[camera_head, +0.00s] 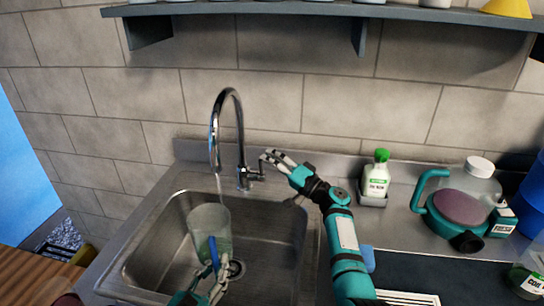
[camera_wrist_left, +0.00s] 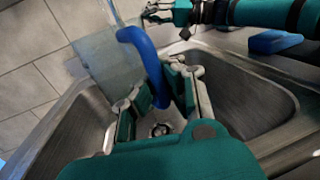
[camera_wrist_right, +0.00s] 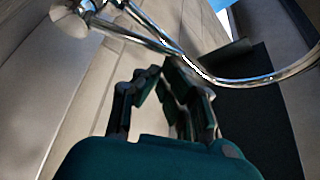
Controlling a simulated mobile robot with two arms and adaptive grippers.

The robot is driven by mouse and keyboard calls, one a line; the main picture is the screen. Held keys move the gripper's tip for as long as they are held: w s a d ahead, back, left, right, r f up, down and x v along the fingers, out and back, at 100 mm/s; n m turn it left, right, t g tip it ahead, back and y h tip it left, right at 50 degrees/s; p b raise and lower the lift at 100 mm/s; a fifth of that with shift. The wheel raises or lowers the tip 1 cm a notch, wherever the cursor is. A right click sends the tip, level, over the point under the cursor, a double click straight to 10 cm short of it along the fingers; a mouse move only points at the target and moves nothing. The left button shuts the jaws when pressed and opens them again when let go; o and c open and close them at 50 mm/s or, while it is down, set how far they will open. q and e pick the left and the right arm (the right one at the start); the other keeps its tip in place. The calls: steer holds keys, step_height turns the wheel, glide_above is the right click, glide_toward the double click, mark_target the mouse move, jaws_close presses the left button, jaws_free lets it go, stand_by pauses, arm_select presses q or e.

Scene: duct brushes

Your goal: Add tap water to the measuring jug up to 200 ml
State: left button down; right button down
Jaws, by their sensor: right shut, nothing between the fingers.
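The clear measuring jug (camera_head: 207,222) is in the sink, below the tap (camera_head: 213,125) spout. My left gripper (camera_head: 216,276) is shut on its blue handle (camera_head: 213,250); the handle also shows between the fingers in the left wrist view (camera_wrist_left: 138,44). A faint thin line hangs below the spout, perhaps water. The jug's lower part looks slightly greenish; I cannot read a level or marks. My right gripper (camera_head: 270,160) is shut and empty beside the tap's side lever (camera_head: 255,174). In the right wrist view the chrome tap (camera_wrist_right: 150,35) crosses above the fingers; contact is unclear.
The steel sink (camera_head: 278,235) has its drain (camera_head: 236,268) near my left gripper. A green-capped bottle (camera_head: 376,174) stands in a holder right of the tap. A teal-handled container (camera_head: 468,200) is further right. A shelf (camera_head: 300,9) runs overhead.

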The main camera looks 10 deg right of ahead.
steer(key=shift+s+a+n, duration=0.1)
steer(key=shift+n, duration=0.2)
stand_by(0.4)
arm_select(q)
steer(key=shift+r, duration=0.1)
steer(key=shift+w, duration=0.15)
steer(key=w+d, duration=0.1)
steer(key=w, duration=0.4)
steer(key=w+d, duration=0.1)
steer(key=w, duration=0.2)
steer(key=shift+d, duration=0.3)
steer(key=shift+s+a, duration=0.1)
arm_select(e)
step_height(320, 180, up, 10)
steer(key=shift+f, duration=0.1)
stand_by(2.1)
